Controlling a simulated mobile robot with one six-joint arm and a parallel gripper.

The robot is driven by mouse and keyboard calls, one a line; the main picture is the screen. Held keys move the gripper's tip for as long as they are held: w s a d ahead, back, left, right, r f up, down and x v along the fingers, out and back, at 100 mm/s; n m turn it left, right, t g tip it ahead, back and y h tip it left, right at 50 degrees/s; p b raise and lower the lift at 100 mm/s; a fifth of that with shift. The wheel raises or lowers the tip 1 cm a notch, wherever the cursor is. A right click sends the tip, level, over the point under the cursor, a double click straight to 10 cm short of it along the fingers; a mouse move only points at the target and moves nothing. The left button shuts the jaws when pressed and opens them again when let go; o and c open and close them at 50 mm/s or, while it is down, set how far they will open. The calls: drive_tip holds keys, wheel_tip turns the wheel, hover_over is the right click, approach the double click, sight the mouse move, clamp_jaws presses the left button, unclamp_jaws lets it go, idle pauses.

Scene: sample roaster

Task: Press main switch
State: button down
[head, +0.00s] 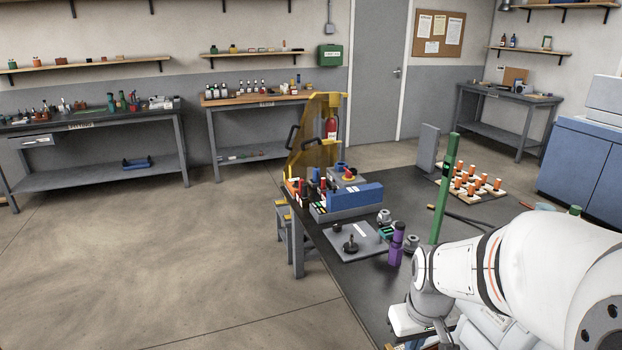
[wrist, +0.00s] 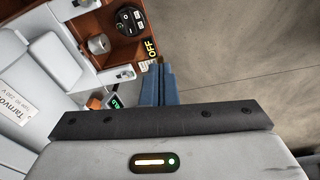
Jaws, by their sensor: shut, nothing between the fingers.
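In the wrist view, a round black control (wrist: 130,20) with white marks sits on a red-brown panel at the top. I cannot tell for sure whether it is the main switch. A black label with yellow "OFF" lettering (wrist: 151,49) is just below and right of it. My gripper (wrist: 159,72) shows as blue fingers, shut and empty, with the tips just below the label. I cannot tell whether they touch anything. In the head view my arm fills the lower right, and the fingers are not clearly visible.
In the wrist view, a grey knob (wrist: 98,44) and a small green-lit display (wrist: 114,102) lie left of the fingers. In the head view, a green post (head: 444,190), a purple bottle (head: 396,245) and a blue box (head: 354,197) stand on the dark table. Open floor lies left.

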drive_tip(key=s+a+r+m+t, duration=0.1)
drive_tip(key=s+a+r, duration=0.3)
drive_tip(key=s+r, duration=0.2)
drive_tip(key=shift+s+a+r+m, duration=0.15)
drive_tip(key=shift+s+r+m, duration=0.25)
drive_tip(key=shift+s, duration=0.3)
drive_tip(key=shift+s, duration=0.1)
